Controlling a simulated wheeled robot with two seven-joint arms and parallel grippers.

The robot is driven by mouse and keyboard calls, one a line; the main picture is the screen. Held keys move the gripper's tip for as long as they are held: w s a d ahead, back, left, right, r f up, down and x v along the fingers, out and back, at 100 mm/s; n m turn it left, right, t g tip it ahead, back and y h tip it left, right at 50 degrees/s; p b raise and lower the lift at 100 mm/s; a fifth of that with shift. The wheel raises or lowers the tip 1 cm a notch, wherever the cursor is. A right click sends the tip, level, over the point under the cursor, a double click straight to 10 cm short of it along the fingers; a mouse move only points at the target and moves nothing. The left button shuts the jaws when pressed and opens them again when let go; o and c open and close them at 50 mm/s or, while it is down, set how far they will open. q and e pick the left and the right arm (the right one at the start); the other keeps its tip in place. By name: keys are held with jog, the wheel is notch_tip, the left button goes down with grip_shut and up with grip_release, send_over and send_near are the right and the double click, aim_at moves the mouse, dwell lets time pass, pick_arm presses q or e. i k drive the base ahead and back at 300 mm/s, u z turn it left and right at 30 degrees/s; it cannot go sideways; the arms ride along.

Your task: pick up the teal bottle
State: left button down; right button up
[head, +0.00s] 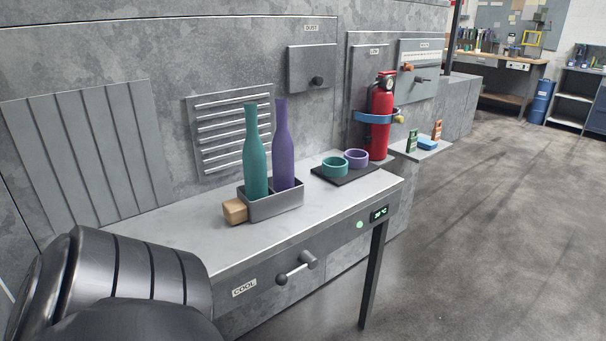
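The teal bottle (256,158) stands upright in a grey open-topped holder (276,207) on the light grey counter. A purple bottle (283,145) stands upright beside it on the right in the same holder. The lower ends of both bottles are hidden by the holder's front wall. Neither of my grippers shows in the head view, and nothing is touching the teal bottle.
A wooden block (235,211) lies against the holder's left end. A dark tray (347,177) with a teal cup (334,167) and a purple cup (356,158) is to the right. A red fire extinguisher (380,122) stands behind. The counter's left part (180,228) is clear.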

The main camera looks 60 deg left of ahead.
aim_at(254, 157)
jog(key=i, duration=1.95)
jog(key=u, duration=4.2)
